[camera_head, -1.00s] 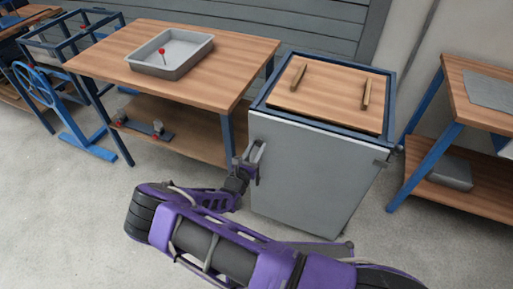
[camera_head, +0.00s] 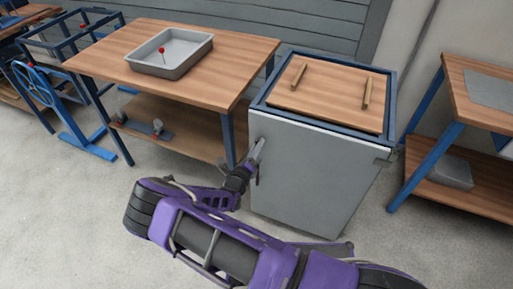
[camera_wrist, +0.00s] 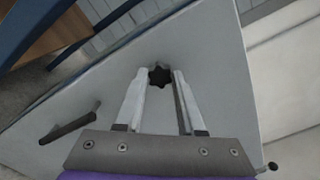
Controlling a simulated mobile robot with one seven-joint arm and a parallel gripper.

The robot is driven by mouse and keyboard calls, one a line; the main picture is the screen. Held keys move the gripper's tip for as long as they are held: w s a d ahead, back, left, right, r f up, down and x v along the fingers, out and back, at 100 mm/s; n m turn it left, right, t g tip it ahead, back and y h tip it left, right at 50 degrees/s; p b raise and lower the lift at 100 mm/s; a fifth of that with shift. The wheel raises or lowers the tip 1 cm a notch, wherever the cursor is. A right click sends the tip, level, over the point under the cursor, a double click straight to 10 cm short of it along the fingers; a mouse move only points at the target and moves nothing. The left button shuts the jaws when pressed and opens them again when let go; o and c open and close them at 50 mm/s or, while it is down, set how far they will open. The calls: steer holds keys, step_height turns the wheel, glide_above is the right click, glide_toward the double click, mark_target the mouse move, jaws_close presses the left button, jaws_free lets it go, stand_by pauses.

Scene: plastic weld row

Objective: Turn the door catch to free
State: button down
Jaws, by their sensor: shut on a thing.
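The door catch (camera_wrist: 160,76) is a dark, star-shaped knob on the grey cabinet door (camera_head: 310,180). In the wrist view it sits between the tips of my gripper (camera_wrist: 160,80), with a fingertip on each side. My gripper is shut on the catch. In the head view my gripper (camera_head: 257,150) is at the door's upper left edge and hides the catch. The door looks closed against the blue-framed cabinet. A dark bar handle (camera_wrist: 70,125) stands off the door, left of my fingers in the wrist view.
A wooden bench (camera_head: 210,78) with a grey tray (camera_head: 178,68) stands left of the cabinet. A wooden lid (camera_head: 328,98) with two bars lies on the cabinet top. Another wooden bench (camera_head: 470,118) stands at the right. The floor before the door is clear.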

steer(key=shift+n, duration=1.9)
steer(key=c, duration=0.5)
jaws_free()
steer(key=shift+s, duration=0.1)
steer(key=v, duration=1.7)
steer(key=shift+s+a+p, duration=0.1)
steer(key=shift+s+p, duration=0.05)
steer(key=shift+p, duration=0.25)
